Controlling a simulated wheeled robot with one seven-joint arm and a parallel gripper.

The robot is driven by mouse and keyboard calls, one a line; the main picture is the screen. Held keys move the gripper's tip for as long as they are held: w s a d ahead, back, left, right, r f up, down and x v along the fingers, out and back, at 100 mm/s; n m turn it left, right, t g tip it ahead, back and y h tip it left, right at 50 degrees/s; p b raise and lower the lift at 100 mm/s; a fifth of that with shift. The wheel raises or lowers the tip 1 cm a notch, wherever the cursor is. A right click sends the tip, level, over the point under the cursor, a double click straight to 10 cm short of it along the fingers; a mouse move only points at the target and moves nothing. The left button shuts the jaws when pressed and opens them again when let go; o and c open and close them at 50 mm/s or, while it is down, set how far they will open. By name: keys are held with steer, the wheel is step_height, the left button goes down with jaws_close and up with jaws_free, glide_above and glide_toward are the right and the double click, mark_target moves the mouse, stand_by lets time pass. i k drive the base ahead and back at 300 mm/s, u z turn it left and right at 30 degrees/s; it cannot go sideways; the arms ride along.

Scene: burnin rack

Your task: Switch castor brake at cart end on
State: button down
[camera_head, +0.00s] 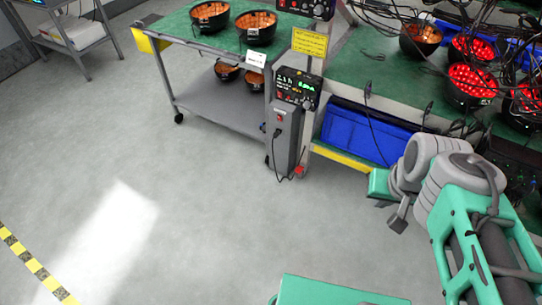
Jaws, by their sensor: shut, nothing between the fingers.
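The cart (222,112) has a green top and a grey lower shelf. It stands at the upper middle, its right end against the workbench. A black castor (179,118) shows under its left corner. Another castor is partly hidden behind the grey floor unit (286,140). A small red part (299,170) sits low at the foot of the bench post; I cannot tell whether it is a brake lever. No brake setting can be read. My gripper (399,222) is shut and empty, in front of the bench, right of and apart from the red part and the cart.
Black bowls with orange contents (257,24) stand on the cart. Blue bins (365,133) sit under the workbench (375,75), which holds red-lit bowls (470,84) and cables. Another cart (72,34) is at the top left. The floor at the left and centre is clear.

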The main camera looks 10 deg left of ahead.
mark_target(300, 168)
steer(key=u, duration=0.85)
steer(key=i, duration=1.15)
steer(key=u, duration=1.45)
steer(key=i, duration=0.2)
steer(key=z, duration=0.1)
